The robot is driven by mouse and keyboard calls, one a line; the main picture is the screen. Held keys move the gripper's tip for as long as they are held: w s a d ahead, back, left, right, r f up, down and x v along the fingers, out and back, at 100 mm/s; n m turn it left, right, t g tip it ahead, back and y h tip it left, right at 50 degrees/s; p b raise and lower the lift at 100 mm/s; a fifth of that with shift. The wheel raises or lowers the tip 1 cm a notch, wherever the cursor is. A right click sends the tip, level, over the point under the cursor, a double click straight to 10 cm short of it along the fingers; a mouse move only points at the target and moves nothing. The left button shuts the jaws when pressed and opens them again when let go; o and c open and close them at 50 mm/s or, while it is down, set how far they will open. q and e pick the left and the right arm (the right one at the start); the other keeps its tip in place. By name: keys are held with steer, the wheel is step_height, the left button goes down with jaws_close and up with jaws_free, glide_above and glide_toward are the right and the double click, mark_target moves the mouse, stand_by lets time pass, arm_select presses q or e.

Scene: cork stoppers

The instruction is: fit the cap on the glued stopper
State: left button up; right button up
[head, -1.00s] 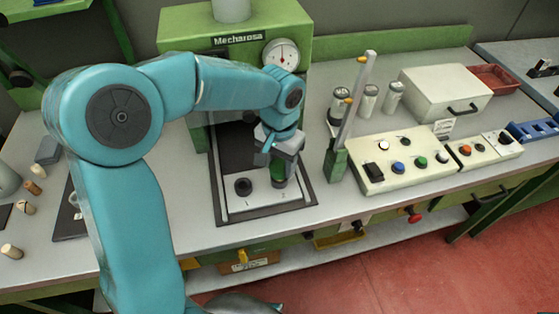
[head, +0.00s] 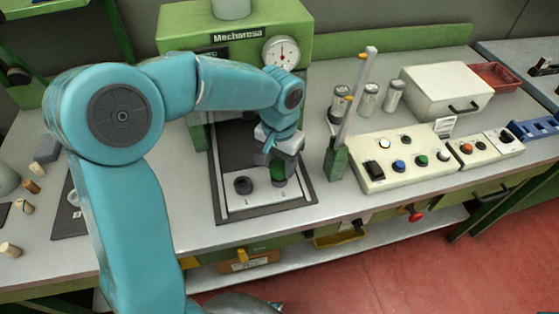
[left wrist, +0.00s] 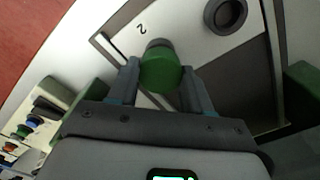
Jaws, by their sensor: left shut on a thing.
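My left gripper (head: 279,160) is over the spot marked 2 on the white plate (head: 262,204) of the green press. It is shut on a green cap (head: 278,174), which also shows between the two fingers in the left wrist view (left wrist: 161,72). A grey rim (left wrist: 158,43) shows just beyond the cap at spot 2. I cannot tell whether the cap touches it. The glued stopper is not clearly visible; the cap and fingers cover that spot. The black round holder (head: 243,185) at spot 1 looks empty. My right gripper is not in view.
The green press (head: 240,60) with a dial (head: 281,53) stands behind. A leaning rod on a green post (head: 336,160) and a button panel (head: 400,160) are to the right. Several corks (head: 32,186) lie at the far left, beyond my arm.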

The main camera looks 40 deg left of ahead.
mark_target(280, 166)
arm_select(q)
steer(key=o, duration=1.1)
step_height(280, 166, up, 16)
steer(key=shift+r+p, duration=0.15)
steer(key=shift+p, duration=0.65)
